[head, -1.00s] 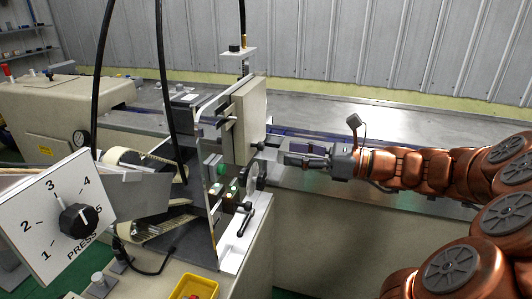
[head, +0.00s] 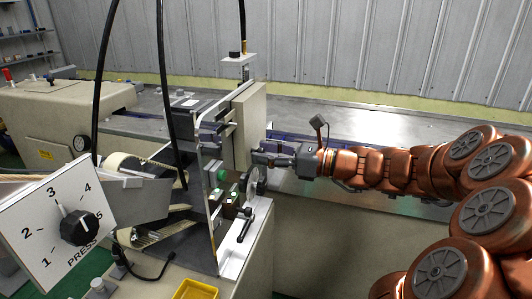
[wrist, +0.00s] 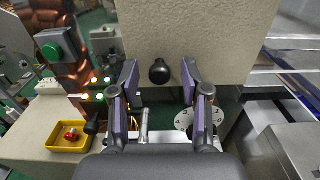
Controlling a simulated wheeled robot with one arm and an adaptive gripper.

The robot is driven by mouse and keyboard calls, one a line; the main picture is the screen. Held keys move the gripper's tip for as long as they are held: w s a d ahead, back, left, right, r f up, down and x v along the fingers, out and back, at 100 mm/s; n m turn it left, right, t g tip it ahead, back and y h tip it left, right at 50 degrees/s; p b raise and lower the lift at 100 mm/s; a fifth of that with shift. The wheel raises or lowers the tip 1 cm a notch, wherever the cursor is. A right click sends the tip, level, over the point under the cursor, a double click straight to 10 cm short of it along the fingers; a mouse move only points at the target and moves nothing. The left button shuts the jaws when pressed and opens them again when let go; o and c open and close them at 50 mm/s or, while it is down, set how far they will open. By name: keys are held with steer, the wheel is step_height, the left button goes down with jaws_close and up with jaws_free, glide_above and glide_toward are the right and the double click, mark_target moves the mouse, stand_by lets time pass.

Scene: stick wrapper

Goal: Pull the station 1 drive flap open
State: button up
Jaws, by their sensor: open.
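The drive flap (head: 247,122) is a beige upright panel on the right side of the machine in the head view. It fills the upper middle of the wrist view (wrist: 210,35). A round black knob (wrist: 160,71) stands on its face, near its lower edge. My gripper (head: 257,159) is open, at the flap's right side in the head view. In the wrist view its two purple-padded fingers (wrist: 160,82) stand left and right of the knob, with gaps on both sides. The knob is hidden in the head view.
A clear plate (head: 209,190), a round wheel (head: 256,184) and a black lever (head: 245,226) are close below my gripper. A green button (wrist: 57,46) and a yellow tray (wrist: 55,145) lie to the left. The metal table (head: 390,125) behind my arm is mostly clear.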

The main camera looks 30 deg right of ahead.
steer(key=shift+c, duration=0.4)
jaws_close()
